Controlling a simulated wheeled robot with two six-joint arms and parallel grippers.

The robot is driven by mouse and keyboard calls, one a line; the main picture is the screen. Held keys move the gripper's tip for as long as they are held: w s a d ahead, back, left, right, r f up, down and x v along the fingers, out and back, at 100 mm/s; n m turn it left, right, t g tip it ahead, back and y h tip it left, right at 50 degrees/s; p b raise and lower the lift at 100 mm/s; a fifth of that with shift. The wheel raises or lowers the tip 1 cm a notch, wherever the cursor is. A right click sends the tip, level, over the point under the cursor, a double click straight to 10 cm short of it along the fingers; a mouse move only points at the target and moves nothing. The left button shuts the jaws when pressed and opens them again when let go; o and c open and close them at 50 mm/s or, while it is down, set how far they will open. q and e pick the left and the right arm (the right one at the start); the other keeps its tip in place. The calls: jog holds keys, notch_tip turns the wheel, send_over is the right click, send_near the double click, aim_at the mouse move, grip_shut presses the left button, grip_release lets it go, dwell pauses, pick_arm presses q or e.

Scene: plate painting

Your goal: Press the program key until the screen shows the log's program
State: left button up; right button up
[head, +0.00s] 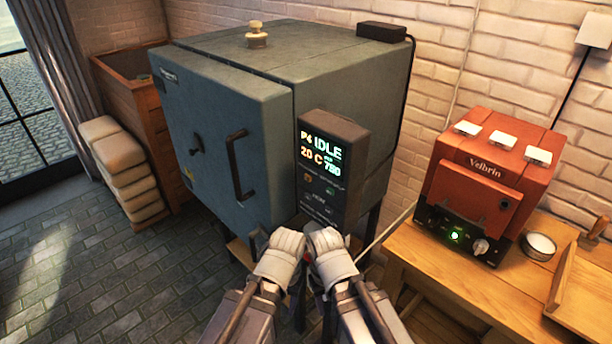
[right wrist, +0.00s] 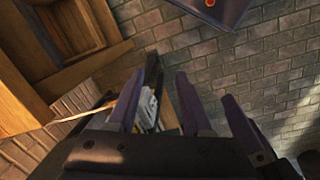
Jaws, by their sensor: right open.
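The kiln's control box (head: 331,170) is fixed to the right of the kiln door. Its lit screen (head: 321,150) shows a program code that looks like P4, the word IDLE, 20 C and a number near 790. Small keys with labels too small to read (head: 320,194) sit below the screen. My left gripper (head: 287,240) and right gripper (head: 324,240) are side by side in front of the box's lower end. The left one's jaws cannot be made out. The right one is open, with its fingers in the right wrist view (right wrist: 158,100). No log is seen.
The grey kiln (head: 220,130) has a door handle (head: 239,165). An orange machine (head: 485,185) labelled Velbrin stands on a wooden table (head: 440,262) at right, beside a small white-topped bowl (head: 539,245). Stacked sacks (head: 125,170) are at left. The paved floor (head: 100,265) at left is clear.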

jog(key=shift+w, duration=0.1)
jog(key=shift+c, duration=0.3)
grip_shut()
dwell(1.5)
